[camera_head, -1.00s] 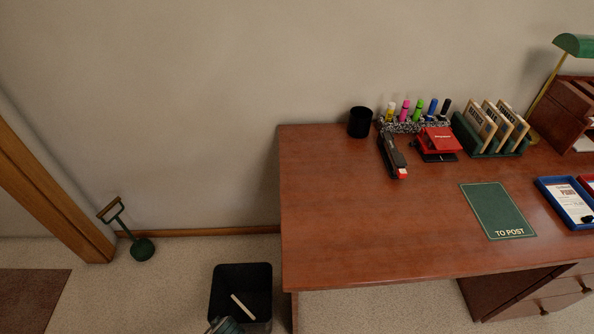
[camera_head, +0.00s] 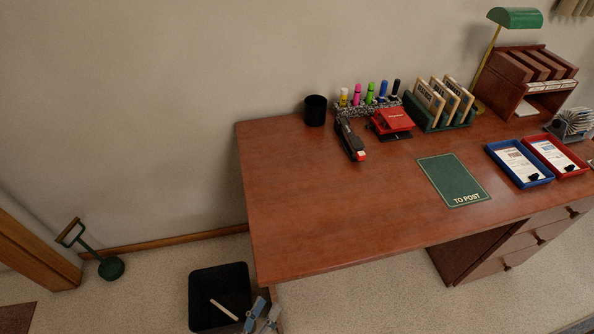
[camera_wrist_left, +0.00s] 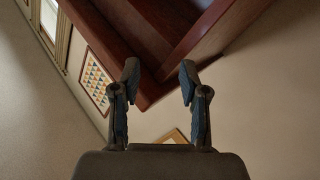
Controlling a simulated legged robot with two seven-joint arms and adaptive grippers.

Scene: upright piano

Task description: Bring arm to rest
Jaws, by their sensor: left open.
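My left gripper (camera_head: 262,314) shows at the bottom edge of the head view, beside the right rim of a black bin and below the desk's front left corner. In the left wrist view its two dark fingers (camera_wrist_left: 158,83) stand apart with nothing between them. Beyond them is a reddish-brown wooden corner (camera_wrist_left: 150,90). The rest of my left arm is out of the picture. My right gripper is not in view.
The black bin (camera_head: 203,291) holds a pale stick (camera_head: 224,310). The wooden desk (camera_head: 320,210) carries a stapler (camera_head: 350,138), a red hole punch (camera_head: 391,121), a green "TO POST" mat (camera_head: 453,181) and trays.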

